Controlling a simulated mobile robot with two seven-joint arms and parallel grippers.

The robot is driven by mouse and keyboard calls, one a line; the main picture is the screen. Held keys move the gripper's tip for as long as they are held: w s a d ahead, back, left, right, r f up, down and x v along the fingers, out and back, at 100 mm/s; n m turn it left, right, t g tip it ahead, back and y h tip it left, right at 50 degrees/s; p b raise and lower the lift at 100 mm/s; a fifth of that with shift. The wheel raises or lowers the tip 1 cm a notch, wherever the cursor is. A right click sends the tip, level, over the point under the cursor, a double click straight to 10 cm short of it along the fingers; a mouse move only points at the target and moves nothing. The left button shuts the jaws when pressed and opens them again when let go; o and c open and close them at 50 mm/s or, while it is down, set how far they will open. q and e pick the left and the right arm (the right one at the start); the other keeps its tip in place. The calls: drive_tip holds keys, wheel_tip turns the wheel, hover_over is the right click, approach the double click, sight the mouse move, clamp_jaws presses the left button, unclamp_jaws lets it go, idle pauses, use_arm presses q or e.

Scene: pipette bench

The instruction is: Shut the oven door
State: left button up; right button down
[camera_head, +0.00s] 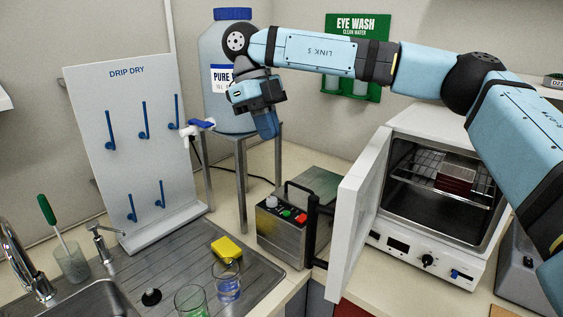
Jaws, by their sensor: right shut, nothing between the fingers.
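The white oven (398,262) stands on the bench at the right, under my right arm. Its door (362,210) is hinged on the left side and stands wide open, swung out toward the camera. A dark handle (313,225) is on the door's left-facing side. Inside, a dark red block-like item (453,184) sits on the wire rack. My right gripper (267,126) is shut and empty, pointing down in front of the water container, up and left of the door and apart from it. My left gripper is out of view.
A metal box with buttons (283,228) stands close left of the door. A blue-capped water container (212,50) rests on a metal stand (241,170). The drip-dry board (135,190), yellow sponge (227,249), glasses and sink are at the left.

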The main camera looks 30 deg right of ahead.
use_arm(q)
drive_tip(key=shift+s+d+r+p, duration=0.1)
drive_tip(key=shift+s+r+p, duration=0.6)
drive_tip(key=shift+p, duration=0.25)
use_arm(e)
drive_tip(key=s+d+f, duration=0.2)
drive_tip(key=s+f, duration=0.5)
drive_tip(key=f, duration=0.2)
drive_tip(key=shift+s+d, duration=0.35)
drive_tip(key=shift+d, duration=0.05)
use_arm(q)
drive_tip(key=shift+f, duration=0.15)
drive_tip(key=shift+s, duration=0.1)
use_arm(e)
drive_tip(key=shift+s, duration=0.15)
